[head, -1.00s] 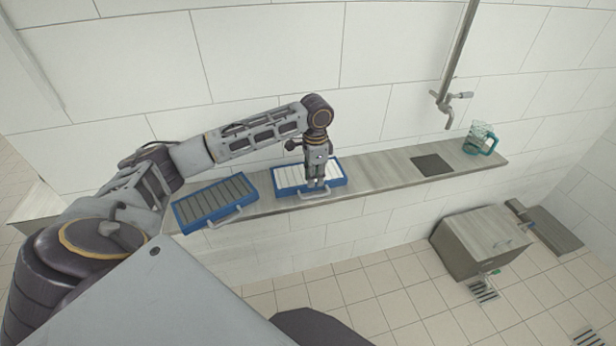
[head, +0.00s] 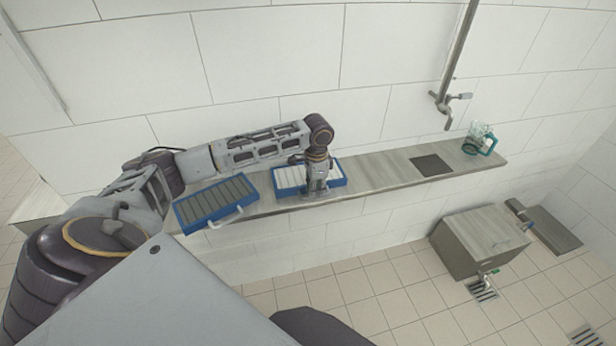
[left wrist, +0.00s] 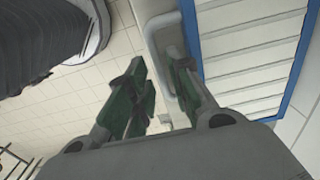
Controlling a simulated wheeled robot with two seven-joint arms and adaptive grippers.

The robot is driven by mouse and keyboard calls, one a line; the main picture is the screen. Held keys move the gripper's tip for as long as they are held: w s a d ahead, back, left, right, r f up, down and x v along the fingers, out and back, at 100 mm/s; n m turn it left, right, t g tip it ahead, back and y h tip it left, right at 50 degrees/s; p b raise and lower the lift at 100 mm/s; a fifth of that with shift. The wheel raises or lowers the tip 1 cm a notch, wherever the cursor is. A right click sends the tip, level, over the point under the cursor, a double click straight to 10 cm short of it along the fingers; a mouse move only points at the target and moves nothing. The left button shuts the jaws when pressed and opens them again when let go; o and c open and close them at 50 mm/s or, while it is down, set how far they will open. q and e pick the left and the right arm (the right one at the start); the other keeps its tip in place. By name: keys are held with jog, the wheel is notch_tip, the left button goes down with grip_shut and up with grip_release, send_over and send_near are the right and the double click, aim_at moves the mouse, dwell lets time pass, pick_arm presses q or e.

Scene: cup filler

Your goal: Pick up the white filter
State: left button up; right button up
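The white filter is a blue-framed tray with white slats (head: 290,176) on the shelf, left of centre in the head view. In the left wrist view its blue frame and white slats (left wrist: 250,50) fill the right side, with a pale handle (left wrist: 156,50) on its near edge. My left gripper (head: 318,192) points down at the filter's front edge and partly hides it. In the left wrist view its green-padded fingers (left wrist: 160,90) are apart, with the handle appearing between them; contact cannot be told. My right gripper is out of view.
A similar blue tray with grey slats (head: 214,200) lies left of the white one. The narrow shelf (head: 380,172) also holds a teal-handled glass jug (head: 480,140) at right, below a wall tap (head: 445,98). A grey box (head: 482,238) stands lower right.

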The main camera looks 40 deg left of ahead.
pick_arm(q)
jog(key=shift+f, duration=1.4)
grip_shut()
